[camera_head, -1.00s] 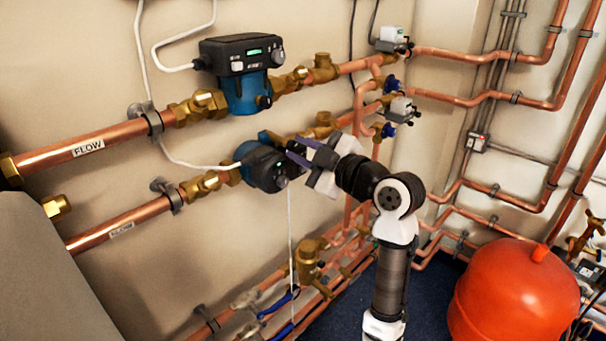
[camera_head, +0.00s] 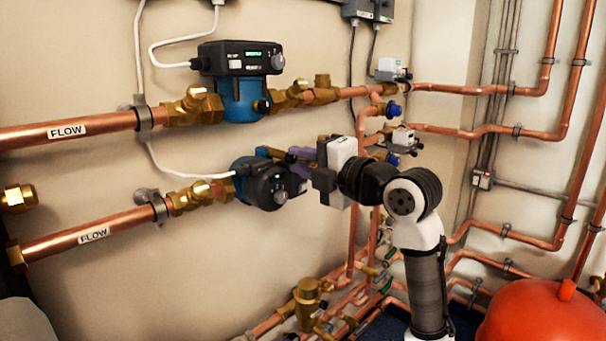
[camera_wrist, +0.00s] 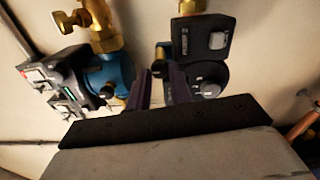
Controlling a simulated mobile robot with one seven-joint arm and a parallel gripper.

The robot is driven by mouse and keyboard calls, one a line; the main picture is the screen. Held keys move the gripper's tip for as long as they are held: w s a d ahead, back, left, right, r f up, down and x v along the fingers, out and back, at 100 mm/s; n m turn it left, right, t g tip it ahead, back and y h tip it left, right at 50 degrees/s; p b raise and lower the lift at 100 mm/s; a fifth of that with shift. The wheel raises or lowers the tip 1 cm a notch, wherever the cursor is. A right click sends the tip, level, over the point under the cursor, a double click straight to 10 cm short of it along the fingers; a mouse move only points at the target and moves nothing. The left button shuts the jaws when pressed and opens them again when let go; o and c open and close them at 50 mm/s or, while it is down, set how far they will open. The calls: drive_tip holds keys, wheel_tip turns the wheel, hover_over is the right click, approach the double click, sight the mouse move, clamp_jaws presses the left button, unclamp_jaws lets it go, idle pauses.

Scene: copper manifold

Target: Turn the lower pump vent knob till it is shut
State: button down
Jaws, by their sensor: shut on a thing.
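The lower pump (camera_head: 250,186) is blue with a dark round head and sits in the lower copper pipe. My gripper (camera_head: 293,160) reaches it from the right, its purple fingers at the pump's right side. In the wrist view the fingers of my gripper (camera_wrist: 157,78) are close together beside the lower pump's dark face (camera_wrist: 208,84). They are shut on the lower pump vent knob, which they mostly hide. How far the knob is turned cannot be seen.
The upper pump (camera_head: 240,82) is above, with a lit green display. White cables hang on the wall at left. Copper pipes and valves (camera_head: 308,300) lie below. A red vessel (camera_head: 545,315) stands at the lower right.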

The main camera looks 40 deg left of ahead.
drive_tip(key=shift+f+n+b, duration=0.1)
drive_tip(key=shift+n+b, duration=0.2)
drive_tip(key=shift+n, duration=0.3)
drive_tip(key=c, duration=1.3)
unclamp_jaws()
drive_tip(key=shift+o, duration=0.2)
drive_tip(key=s+d, duration=0.1)
drive_tip(key=d, duration=1.2)
drive_tip(key=shift+d+b, duration=0.4)
drive_tip(key=shift+b, duration=0.05)
